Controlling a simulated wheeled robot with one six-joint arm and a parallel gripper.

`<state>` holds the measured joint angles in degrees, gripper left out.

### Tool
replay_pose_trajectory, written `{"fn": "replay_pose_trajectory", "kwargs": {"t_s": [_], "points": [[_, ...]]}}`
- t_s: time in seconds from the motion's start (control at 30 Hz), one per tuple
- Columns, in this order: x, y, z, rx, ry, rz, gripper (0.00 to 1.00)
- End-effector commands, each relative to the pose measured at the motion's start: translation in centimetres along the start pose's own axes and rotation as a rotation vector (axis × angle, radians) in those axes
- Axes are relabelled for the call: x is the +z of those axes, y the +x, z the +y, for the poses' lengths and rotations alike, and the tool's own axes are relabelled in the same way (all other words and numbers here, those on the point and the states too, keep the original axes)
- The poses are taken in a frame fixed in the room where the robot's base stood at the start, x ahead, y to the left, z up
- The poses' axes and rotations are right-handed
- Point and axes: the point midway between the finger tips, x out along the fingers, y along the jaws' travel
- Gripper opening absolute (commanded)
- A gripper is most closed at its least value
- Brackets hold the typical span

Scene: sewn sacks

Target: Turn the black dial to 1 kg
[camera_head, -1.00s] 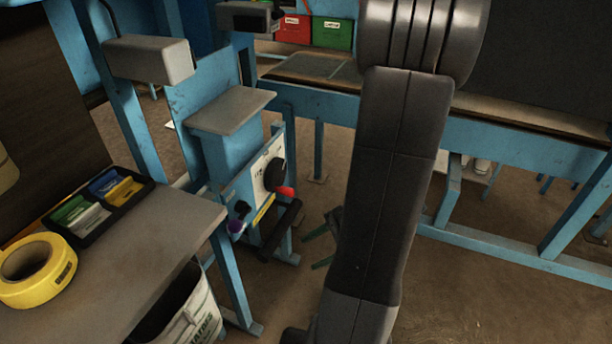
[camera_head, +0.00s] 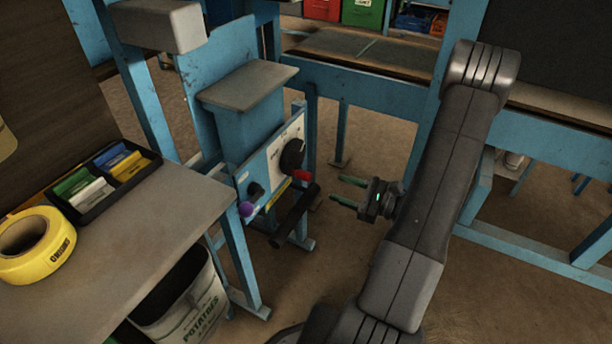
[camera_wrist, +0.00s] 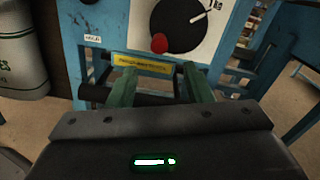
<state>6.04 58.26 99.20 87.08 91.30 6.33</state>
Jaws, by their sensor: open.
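The black dial (camera_head: 292,154) sits on a white plate on the blue machine's front panel. A red knob (camera_head: 302,175) shows at its lower edge. In the wrist view the black dial (camera_wrist: 176,22) is upper middle, with the red knob (camera_wrist: 159,43) at its lower left and a white pointer line toward the upper right, near a mark that looks like "1 kg". My gripper (camera_head: 345,190) is open and empty, to the right of the panel and apart from the dial. Its green fingers (camera_wrist: 158,85) show below the dial in the wrist view.
A purple-tipped black knob (camera_head: 247,208) and a black bar (camera_head: 295,217) are on the machine below the dial. A table with yellow tape (camera_head: 62,255) and a tray of coloured tags (camera_head: 72,212) stands at left. A potato sack (camera_head: 195,308) is under it. Floor is open around my gripper.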

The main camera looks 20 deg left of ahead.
Motion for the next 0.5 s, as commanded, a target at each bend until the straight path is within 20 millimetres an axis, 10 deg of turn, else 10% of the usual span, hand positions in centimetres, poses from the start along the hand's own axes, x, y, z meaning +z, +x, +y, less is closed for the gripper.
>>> {"fn": "replay_pose_trajectory", "kwargs": {"t_s": [0.5], "points": [[-0.1,9.6,0.2,0.005,-0.001,0.000,0.46]]}}
